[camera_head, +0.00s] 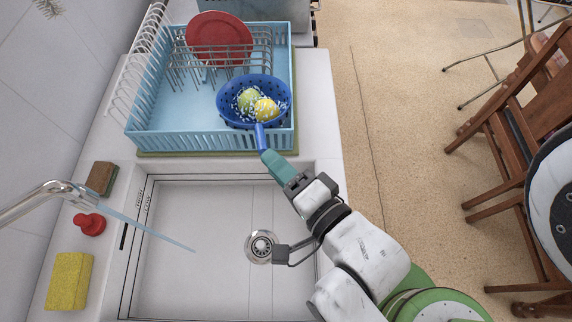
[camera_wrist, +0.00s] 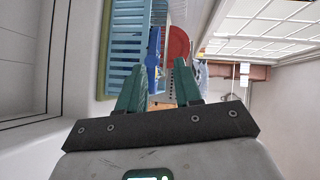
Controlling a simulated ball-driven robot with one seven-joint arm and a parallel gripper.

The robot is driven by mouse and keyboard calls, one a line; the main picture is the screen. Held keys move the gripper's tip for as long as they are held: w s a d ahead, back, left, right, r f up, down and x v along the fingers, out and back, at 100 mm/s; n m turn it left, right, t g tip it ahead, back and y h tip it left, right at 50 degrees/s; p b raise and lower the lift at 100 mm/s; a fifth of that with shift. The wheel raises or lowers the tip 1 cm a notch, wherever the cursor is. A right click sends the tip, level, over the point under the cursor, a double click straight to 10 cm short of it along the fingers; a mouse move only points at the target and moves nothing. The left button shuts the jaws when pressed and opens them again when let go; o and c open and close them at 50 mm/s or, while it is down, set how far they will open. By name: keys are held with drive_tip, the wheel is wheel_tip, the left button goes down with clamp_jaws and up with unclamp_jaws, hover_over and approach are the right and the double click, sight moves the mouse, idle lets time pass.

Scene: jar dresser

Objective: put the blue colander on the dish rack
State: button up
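The blue colander (camera_head: 228,112) is at the front right of the light blue dish rack (camera_head: 180,140), with its bowl over the rack's inside. I cannot tell exactly how it rests. It holds a green and a yellow round item, both speckled white. Its handle (camera_head: 261,137) points toward me over the rack's front wall. My gripper (camera_head: 270,158) is at the handle's end. In the wrist view, the green fingers (camera_wrist: 160,75) stand apart, and the blue handle (camera_wrist: 152,62) shows near the left finger, with a gap to the right one.
A red plate (camera_head: 219,36) stands in the wire holder at the rack's back. The sink (camera_head: 200,250) is in front of the rack, with a faucet (camera_head: 45,196), a brown sponge (camera_head: 102,177), a red stopper (camera_head: 90,223) and a yellow sponge (camera_head: 69,281) at left. Wooden chairs (camera_head: 505,125) stand at right.

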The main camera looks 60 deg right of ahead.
drive_tip(key=shift+v, duration=0.95)
